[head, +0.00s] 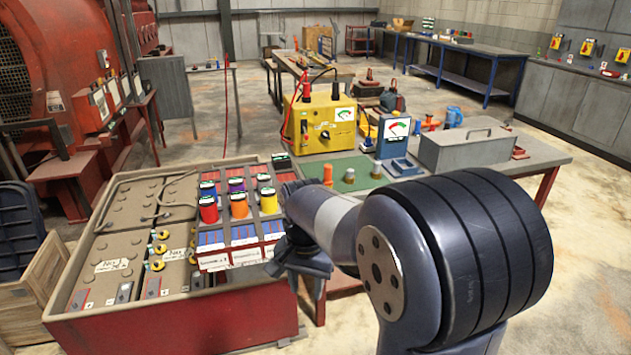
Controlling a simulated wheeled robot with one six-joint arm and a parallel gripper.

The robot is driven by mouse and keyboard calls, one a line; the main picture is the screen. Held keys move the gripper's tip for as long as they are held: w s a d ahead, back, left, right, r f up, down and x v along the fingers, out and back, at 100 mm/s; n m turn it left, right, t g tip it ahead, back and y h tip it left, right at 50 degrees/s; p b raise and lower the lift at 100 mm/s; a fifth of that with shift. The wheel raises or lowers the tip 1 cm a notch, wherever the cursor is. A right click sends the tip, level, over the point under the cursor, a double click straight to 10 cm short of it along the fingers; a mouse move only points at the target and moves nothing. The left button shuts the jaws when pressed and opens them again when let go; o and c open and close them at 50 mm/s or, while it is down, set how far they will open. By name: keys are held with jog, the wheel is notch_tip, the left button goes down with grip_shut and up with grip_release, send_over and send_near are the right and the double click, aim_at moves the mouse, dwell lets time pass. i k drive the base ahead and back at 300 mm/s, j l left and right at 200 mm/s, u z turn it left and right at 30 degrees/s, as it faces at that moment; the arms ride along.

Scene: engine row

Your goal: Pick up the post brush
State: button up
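My gripper (303,272) hangs at the front right corner of the battery box, in front of the table; my arm covers part of it, and I cannot tell whether it is open or shut. No object shows clearly in it. I cannot pick out the post brush with certainty. Two small upright pieces stand on the green mat (338,162) behind my arm: an orange cylinder (328,174) and a dull olive-grey cylinder (349,176). Either may be the brush; both are apart from my gripper.
The red-walled battery box (170,328) is at left, with a rack of coloured spools (238,205) at its right end. A yellow tester (320,124), a blue meter (393,137) and a grey toolbox (467,150) stand on the table. Open floor lies at right.

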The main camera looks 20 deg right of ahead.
aim_at(327, 180)
jog(key=i+l+u, duration=0.4)
jog(key=l+u, duration=0.2)
jog(key=i+l+u, duration=0.1)
jog(key=l+u, duration=0.2)
jog(key=i+l, duration=0.15)
jog(key=l, duration=0.3)
jog(key=i+l, duration=0.1)
jog(key=l, duration=0.3)
jog(key=i+l+u, duration=0.1)
jog(key=l, duration=0.35)
jog(key=i+l, duration=0.15)
jog(key=l, duration=0.3)
jog(key=i+l, duration=0.15)
jog(key=l, duration=0.3)
jog(key=i+l+u, duration=0.1)
jog(key=l, duration=0.35)
